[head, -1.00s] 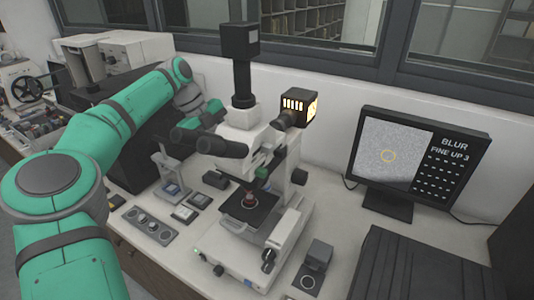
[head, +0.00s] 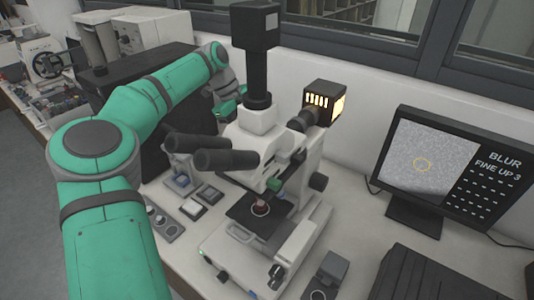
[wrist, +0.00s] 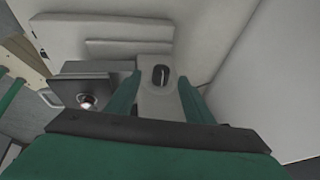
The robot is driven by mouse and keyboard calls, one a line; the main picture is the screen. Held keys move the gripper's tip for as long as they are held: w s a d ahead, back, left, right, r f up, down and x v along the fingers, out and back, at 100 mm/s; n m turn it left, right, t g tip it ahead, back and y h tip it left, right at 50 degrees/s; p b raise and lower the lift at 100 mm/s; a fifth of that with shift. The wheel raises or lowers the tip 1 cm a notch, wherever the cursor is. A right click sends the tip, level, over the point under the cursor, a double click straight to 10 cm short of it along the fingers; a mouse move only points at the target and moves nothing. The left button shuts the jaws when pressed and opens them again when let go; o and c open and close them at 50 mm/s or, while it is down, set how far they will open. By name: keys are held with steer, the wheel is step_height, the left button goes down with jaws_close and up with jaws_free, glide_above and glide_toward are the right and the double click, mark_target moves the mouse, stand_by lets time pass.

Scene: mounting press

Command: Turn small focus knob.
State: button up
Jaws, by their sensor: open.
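The white microscope (head: 312,222) stands on the bench in the middle of the head view, with black eyepieces facing left. In the wrist view, a dark oval knob-like part (wrist: 160,76) with a light mark sits on a pale upright body. My gripper (wrist: 160,98) is open, its green fingers on either side of that part, with no clear contact.
The monitor (head: 432,170) at right reads BLUR and FINE UP 3. The lit lamp housing (head: 322,100) sticks out behind the microscope. A small dark block (head: 332,268) stands at its front right. The stage (wrist: 85,88) is left of my fingers in the wrist view.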

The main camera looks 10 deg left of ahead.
steer(key=d+f, duration=0.4)
steer(key=f, duration=0.1)
steer(key=shift+d+f, duration=0.1)
steer(key=shift+d, duration=0.3)
steer(key=shift+a+f, duration=0.15)
steer(key=shift+f, duration=0.45)
steer(key=c, duration=1)
